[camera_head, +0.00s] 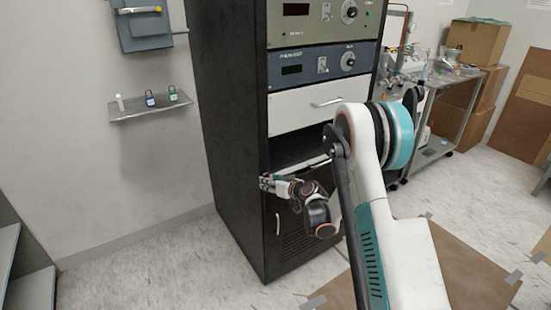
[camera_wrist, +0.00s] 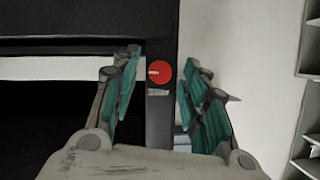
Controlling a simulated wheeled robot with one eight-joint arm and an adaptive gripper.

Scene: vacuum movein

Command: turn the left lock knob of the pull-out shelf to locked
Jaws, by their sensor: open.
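The red lock knob (camera_wrist: 160,72) shows in the wrist view on the dark cabinet post, with a pale mark on it pointing left. A small pale label lies just below it in that view. My gripper (camera_wrist: 160,85) is open, with one teal-padded finger on each side of the knob. Gaps show between the pads and the knob. In the head view my gripper (camera_head: 267,183) is at the cabinet's left front edge, and the knob cannot be made out there. The pull-out shelf (camera_head: 318,164) shows as a pale edge below the dark bay, partly hidden by my arm.
The black cabinet (camera_head: 232,130) carries instrument panels and a white drawer (camera_head: 305,108) above the bay. A wall shelf (camera_head: 150,107) with small padlocks hangs to the left. A cart (camera_head: 455,105) and boxes stand at right. Floor left of the cabinet is clear.

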